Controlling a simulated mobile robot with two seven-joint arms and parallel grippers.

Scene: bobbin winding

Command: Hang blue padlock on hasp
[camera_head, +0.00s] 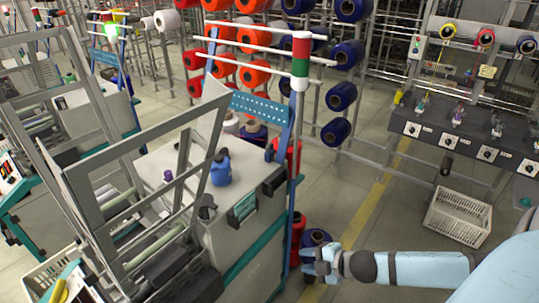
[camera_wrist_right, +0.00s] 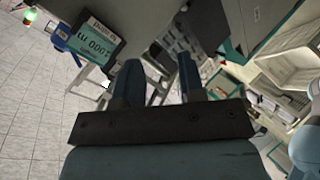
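I cannot make out a blue padlock or a hasp for certain in either view. A small blue object (camera_head: 221,170) stands on the pale machine top in the head view; its shape is too small to name surely. My right gripper (camera_head: 312,263) is low beside the machine's right end, near a dark blue spool. In the right wrist view its two fingers (camera_wrist_right: 160,82) are apart, with nothing seen between them. A blue piece (camera_wrist_right: 60,38) beside a green display shows there at the upper left, clear of the fingers. My left gripper is not in view.
The machine (camera_head: 245,245) has a raised metal frame (camera_head: 150,150) and a green display (camera_head: 242,206). A red, white and green post (camera_head: 300,60) stands at its right corner. A rack of orange and blue spools (camera_head: 340,96) is behind. A white crate (camera_head: 458,216) sits on the floor right.

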